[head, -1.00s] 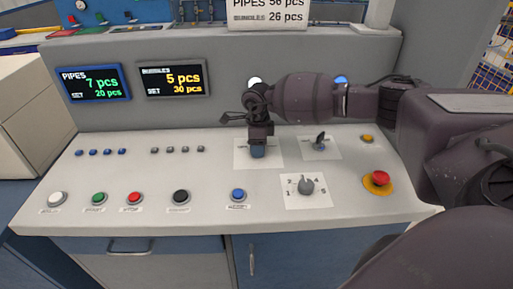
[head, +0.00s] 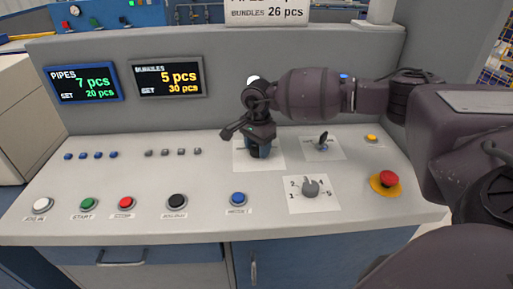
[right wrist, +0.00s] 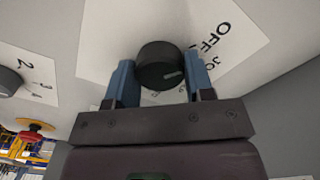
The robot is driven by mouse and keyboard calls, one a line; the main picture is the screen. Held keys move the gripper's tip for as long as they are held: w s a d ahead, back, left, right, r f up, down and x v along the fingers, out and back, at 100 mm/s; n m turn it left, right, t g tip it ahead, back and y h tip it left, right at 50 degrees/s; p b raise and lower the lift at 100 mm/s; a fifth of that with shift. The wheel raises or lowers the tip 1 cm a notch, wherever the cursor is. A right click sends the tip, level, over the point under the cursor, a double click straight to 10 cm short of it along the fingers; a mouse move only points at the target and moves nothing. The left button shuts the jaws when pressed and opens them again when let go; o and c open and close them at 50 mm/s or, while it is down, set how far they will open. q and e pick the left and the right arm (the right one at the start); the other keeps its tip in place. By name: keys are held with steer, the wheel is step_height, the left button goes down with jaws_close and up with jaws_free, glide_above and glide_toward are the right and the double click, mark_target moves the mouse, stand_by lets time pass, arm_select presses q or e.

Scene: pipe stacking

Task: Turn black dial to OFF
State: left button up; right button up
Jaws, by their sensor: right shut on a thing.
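The black dial (right wrist: 160,64) is a round knob on a white label plate. It shows between the fingers of my right gripper (right wrist: 161,78) in the right wrist view, with a pale pointer mark on its face. The word OFF (right wrist: 213,40) is printed on the plate to the right of the dial. In the head view my right gripper (head: 262,150) points down at the plate (head: 275,163) and hides the dial. It is shut on the dial. My left gripper is out of view.
A grey lever switch (head: 323,141) stands right of the gripper. A grey numbered selector (head: 311,188) is in front of it, and a red emergency button (head: 389,179) lies to the right. Several push buttons line the front. The panel's upright back (head: 225,105) rises behind.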

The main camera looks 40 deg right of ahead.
steer(key=shift+n, duration=0.3)
stand_by(0.4)
steer(key=o, duration=0.9)
steer(key=shift+r, duration=0.1)
step_height(320, 180, up, 11)
steer(key=shift+f+p, duration=0.15)
steer(key=shift+p, duration=0.15)
steer(key=shift+f, duration=0.1)
